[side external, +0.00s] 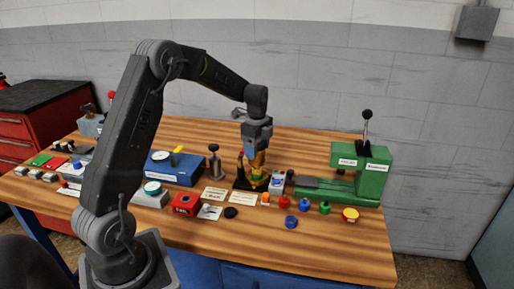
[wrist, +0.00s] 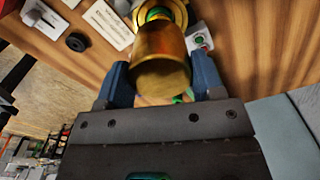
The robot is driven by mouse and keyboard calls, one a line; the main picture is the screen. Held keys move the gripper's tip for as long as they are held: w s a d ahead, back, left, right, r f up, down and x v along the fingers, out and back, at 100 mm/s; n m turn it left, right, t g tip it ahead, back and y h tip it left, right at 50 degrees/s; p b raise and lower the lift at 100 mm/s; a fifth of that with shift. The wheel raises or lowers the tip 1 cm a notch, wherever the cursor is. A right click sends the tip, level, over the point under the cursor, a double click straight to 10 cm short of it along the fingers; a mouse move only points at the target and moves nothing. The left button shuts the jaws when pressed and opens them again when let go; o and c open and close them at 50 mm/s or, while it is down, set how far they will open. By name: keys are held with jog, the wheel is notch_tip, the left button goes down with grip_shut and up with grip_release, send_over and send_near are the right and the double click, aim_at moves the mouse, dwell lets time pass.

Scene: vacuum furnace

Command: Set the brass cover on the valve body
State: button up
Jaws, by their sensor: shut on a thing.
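My gripper (side external: 256,153) is shut on the brass cover (wrist: 161,50), a gold-coloured cup with a blue finger on each side of it in the wrist view. In the side view the cover (side external: 258,161) is a small brass patch under the fingers. Just beyond the cover, a round brass part with a green ring (wrist: 158,13), apparently the valve body, shows at the top of the wrist view. In the side view the valve body (side external: 257,181) is below the cover. I cannot tell whether the cover touches it.
A green press (side external: 373,172) stands to the right, a grey box with a button (side external: 277,183) close beside the valve body. A blue box (side external: 175,168) and a red box (side external: 186,204) are to the left. Several coloured knobs lie in front right. The front table edge is clear.

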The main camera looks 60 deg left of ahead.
aim_at(257, 162)
jog(key=shift+f, duration=0.15)
jog(key=shift+f, duration=0.35)
jog(key=shift+f, duration=0.35)
jog(key=shift+f, duration=0.4)
jog(key=shift+f, duration=0.4)
jog(key=shift+f, duration=0.75)
jog(key=shift+f, duration=0.35)
dwell(0.5)
jog(key=o, duration=1.3)
